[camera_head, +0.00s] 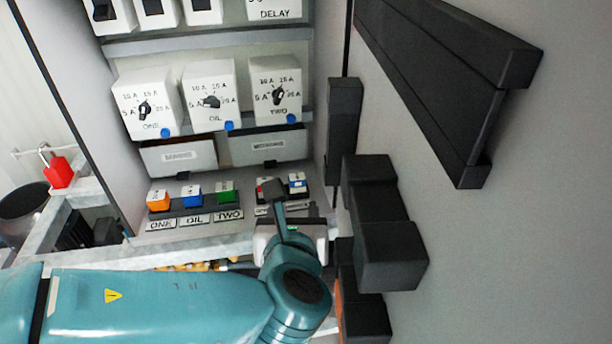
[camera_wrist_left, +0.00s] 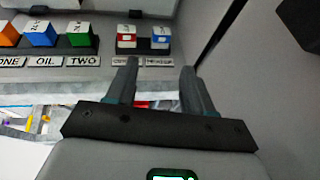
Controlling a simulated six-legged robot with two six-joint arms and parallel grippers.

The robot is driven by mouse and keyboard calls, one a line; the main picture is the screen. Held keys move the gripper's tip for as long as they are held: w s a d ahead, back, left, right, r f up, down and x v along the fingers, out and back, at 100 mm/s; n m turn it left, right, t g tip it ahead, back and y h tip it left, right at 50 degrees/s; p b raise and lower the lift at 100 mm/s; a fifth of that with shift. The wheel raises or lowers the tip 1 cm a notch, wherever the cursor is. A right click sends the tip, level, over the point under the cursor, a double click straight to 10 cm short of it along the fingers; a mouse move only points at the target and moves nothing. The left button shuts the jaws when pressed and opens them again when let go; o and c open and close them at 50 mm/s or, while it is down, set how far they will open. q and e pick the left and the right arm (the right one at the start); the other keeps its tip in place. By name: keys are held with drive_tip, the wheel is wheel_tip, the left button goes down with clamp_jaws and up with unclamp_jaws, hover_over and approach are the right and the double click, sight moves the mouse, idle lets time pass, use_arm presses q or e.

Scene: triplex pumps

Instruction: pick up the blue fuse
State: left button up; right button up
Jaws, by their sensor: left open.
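A blue fuse block (camera_head: 192,195) sits between an orange block and a green block in a dark holder above the OIL label. It also shows in the left wrist view (camera_wrist_left: 43,34). A smaller blue-and-white block (camera_head: 297,183) sits to the right, beside a red-and-white one; it shows in the left wrist view too (camera_wrist_left: 160,37). My left gripper (camera_wrist_left: 159,68) is open and empty. Its fingers point towards the red-and-white and blue-and-white pair, with the tips below it in the wrist view. In the head view my left gripper (camera_head: 273,192) partly hides the red-and-white block. My right gripper is not in view.
The orange block (camera_head: 158,200) and green block (camera_head: 226,192) flank the blue one. White dial boxes (camera_head: 210,98) stand on the shelf above. The cabinet's side wall and black blocks (camera_head: 390,255) are close on the right. A red padlock (camera_head: 59,171) hangs at the left.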

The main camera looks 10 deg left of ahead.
use_arm(q)
approach(297, 180)
drive_tip(key=x, duration=0.5)
drive_tip(key=shift+a+f+p, duration=0.1)
drive_tip(key=shift+a+p, duration=0.05)
drive_tip(key=shift+p, duration=0.2)
drive_tip(key=shift+w+a, duration=0.2)
drive_tip(key=shift+w+a+f, duration=0.1)
drive_tip(key=shift+w+f, duration=0.05)
drive_tip(key=shift+w, duration=0.2)
drive_tip(key=x, duration=0.1)
drive_tip(key=p+x, duration=0.1)
drive_tip(key=x, duration=0.2)
drive_tip(key=shift+w+d+f+p, duration=0.1)
drive_tip(key=shift+w+d+p, duration=0.2)
drive_tip(key=shift+p, duration=0.1)
drive_tip(key=shift+w+a+f, duration=0.1)
drive_tip(key=shift+w+a, duration=0.05)
drive_tip(key=shift+c, duration=0.3)
